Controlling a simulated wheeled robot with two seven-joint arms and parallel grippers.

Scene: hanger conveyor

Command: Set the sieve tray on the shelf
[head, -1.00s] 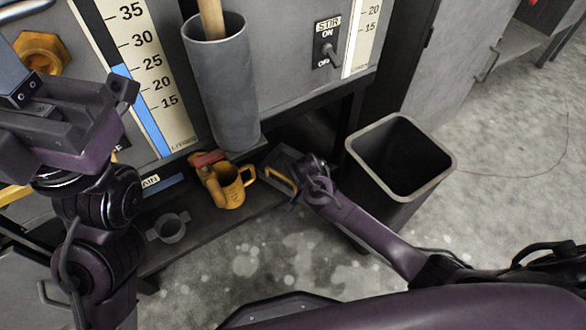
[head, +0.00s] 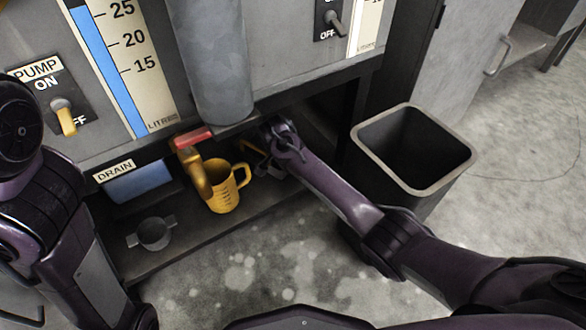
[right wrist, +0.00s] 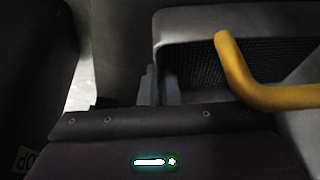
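The sieve tray shows in the right wrist view as a grey-rimmed frame with dark mesh (right wrist: 262,58) and a bent yellow handle. In the head view only bits of its yellow handle (head: 253,150) show, under the tank front beside the mug; the rest is hidden by my arm and shadow. My right gripper (right wrist: 159,90) has its grey fingers close together at the tray's left edge, apparently shut on it. The dark shelf (head: 185,240) runs low under the tank; I cannot tell whether the tray touches it. My left gripper is outside the head view.
A yellow measuring jug (head: 224,193) stands on the shelf under a yellow tap with a red handle (head: 194,138). A small grey two-handled cup (head: 153,234) is left of it. A grey cylinder (head: 212,65) hangs above. A black bin (head: 408,190) stands at right.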

